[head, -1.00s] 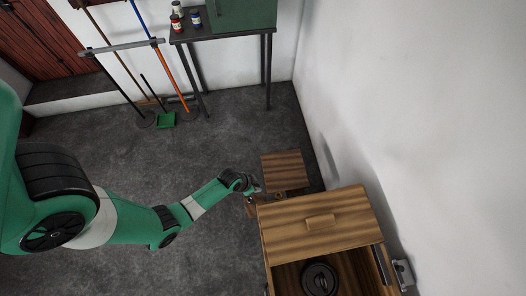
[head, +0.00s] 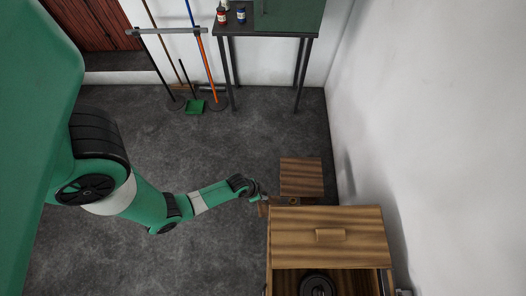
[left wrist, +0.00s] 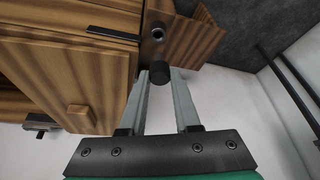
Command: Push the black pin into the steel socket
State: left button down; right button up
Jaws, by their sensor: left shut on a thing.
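My left gripper (head: 262,197) is beside the wooden cabinet in the head view. In the left wrist view, its two grey fingers (left wrist: 161,78) are shut on the black pin (left wrist: 160,73), a short dark cylinder seen nearly end-on. The steel socket (left wrist: 158,34), a small ring with a dark hole, sits in the wooden side just beyond the pin. The pin appears just short of the socket in the picture; I cannot tell the exact gap. My right gripper is not in view.
The wooden cabinet (head: 328,236) has a handled panel and a round black object (head: 318,286) in its open part. A wooden panel (head: 301,177) juts out behind it. A white wall stands close on the right. Grey floor lies open to the left.

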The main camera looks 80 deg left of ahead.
pick_arm(q)
jog(key=shift+f+b, duration=1.2)
jog(key=shift+f, duration=0.55)
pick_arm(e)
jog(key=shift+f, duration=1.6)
pick_arm(q)
jog(key=shift+f+b, duration=1.35)
jog(key=shift+f, duration=0.35)
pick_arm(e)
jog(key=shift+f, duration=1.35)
pick_arm(q)
jog(key=c, duration=0.5)
grip_release()
jog(key=shift+c, duration=0.2)
jog(key=shift+r, duration=0.15)
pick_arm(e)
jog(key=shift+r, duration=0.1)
pick_arm(q)
jog(key=p+v, duration=0.5)
jog(key=v, duration=0.6)
jog(key=shift+r, duration=0.25)
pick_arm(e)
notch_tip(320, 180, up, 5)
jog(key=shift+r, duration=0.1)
